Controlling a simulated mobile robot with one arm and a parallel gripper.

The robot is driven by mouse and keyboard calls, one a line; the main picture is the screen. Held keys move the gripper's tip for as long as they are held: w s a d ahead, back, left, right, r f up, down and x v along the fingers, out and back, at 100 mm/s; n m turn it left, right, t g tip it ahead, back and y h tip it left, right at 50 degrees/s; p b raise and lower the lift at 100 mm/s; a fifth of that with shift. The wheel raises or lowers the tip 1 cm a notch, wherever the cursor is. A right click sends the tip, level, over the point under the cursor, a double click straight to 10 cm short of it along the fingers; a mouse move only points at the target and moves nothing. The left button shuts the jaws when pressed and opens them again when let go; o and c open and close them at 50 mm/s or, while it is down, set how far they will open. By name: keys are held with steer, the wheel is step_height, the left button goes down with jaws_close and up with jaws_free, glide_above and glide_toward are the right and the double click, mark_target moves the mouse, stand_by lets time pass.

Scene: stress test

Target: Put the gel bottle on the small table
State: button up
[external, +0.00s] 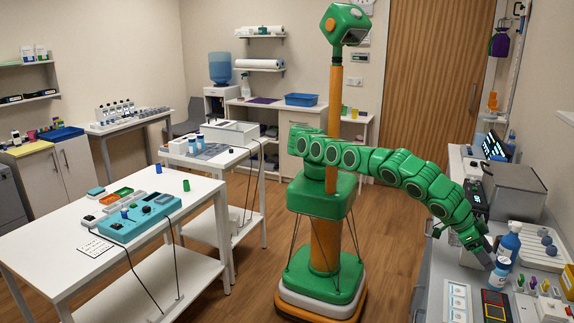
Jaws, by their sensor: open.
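My gripper (488,262) is at the right-hand counter, its grey fingers pointing down close to two bottles. One is a blue bottle (510,243). The other is a white and blue bottle (500,272), just in front of it. I cannot tell which is the gel bottle, or whether the fingers touch either one. The jaws are open, though their gap is hard to see from here. A small white table (240,158) with a lower shelf stands left of my base, with a tray and small bottles on it; I cannot tell whether it is the task's small table.
The right-hand counter (433,283) is crowded with a grey box (515,190), a tray (540,240) and coloured pens. A larger white table (45,238) at front left holds a turquoise tray (138,218). Wooden floor (395,255) is clear between my base and the counter.

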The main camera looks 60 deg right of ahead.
mark_target(500, 271)
steer(key=shift+s+d+f, duration=0.15)
steer(key=shift+s+f, duration=0.3)
steer(key=shift+s, duration=0.1)
steer(key=shift+s+d+f, duration=0.15)
steer(key=shift+s+f, duration=0.25)
steer(key=shift+s, duration=0.15)
steer(key=shift+d+x, duration=0.2)
steer(key=shift+x, duration=2.4)
steer(key=shift+w+f, duration=0.1)
steer(key=shift+w, duration=0.05)
steer(key=c, duration=1.2)
steer(key=shift+r, duration=5)
